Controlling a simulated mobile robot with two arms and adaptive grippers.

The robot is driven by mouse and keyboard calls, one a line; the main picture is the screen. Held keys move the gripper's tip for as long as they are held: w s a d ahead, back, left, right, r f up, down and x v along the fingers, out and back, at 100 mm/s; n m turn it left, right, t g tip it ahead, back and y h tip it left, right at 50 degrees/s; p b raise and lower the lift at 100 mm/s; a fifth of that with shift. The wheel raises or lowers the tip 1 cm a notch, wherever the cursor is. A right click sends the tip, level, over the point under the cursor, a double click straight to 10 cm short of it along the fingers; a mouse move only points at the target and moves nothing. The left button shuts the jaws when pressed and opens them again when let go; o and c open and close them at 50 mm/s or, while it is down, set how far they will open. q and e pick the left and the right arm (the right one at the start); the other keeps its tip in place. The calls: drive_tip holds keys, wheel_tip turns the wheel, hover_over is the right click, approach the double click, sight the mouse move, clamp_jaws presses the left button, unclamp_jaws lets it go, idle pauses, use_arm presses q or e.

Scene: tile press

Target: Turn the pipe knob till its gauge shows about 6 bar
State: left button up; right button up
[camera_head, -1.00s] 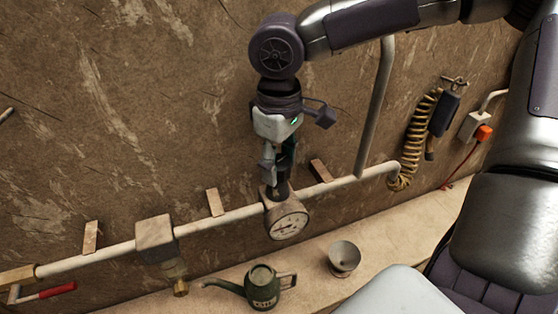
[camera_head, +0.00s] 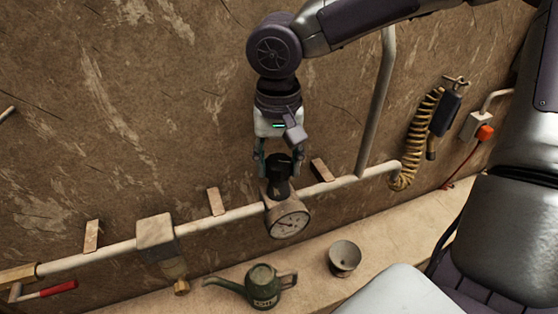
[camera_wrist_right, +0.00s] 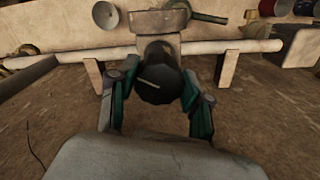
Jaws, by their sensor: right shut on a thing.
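The black pipe knob (camera_head: 278,187) stands upright on top of the regulator on the wall pipe. It also shows in the right wrist view (camera_wrist_right: 158,85), with a pale mark on its top. My right gripper (camera_head: 279,167) points down from above, its two fingers shut on opposite sides of the knob. The round white gauge (camera_head: 289,225) faces out at the front of the regulator, just below the knob. Its dark needle points to the left side of the dial. The numbers are too small to read. My left gripper is not in view.
The pale pipe (camera_head: 225,220) runs along the wall, with a square valve block (camera_head: 156,238) and a red-handled lever (camera_head: 58,289) to the left. A green watering can (camera_head: 262,287) and a grey bowl (camera_head: 344,257) stand on the ledge below. A coiled hose (camera_head: 420,130) hangs at right.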

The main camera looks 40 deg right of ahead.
sight(276, 160)
drive_tip(key=m, duration=0.4)
drive_tip(key=shift+w+r+m, duration=0.1)
drive_tip(key=shift+m, duration=0.2)
drive_tip(key=m+b, duration=0.1)
drive_tip(key=m, duration=0.4)
drive_tip(key=shift+w, duration=0.1)
drive_tip(key=m+b, duration=0.1)
drive_tip(key=m, duration=0.5)
drive_tip(key=shift+b, duration=0.4)
drive_tip(key=m+b, duration=0.1)
drive_tip(key=m, duration=0.3)
drive_tip(key=shift+w+m, duration=0.1)
drive_tip(key=shift+m, duration=0.2)
drive_tip(key=o, duration=1.2)
drive_tip(key=shift+c, duration=0.2)
wheel_tip(276, 160, up, 12)
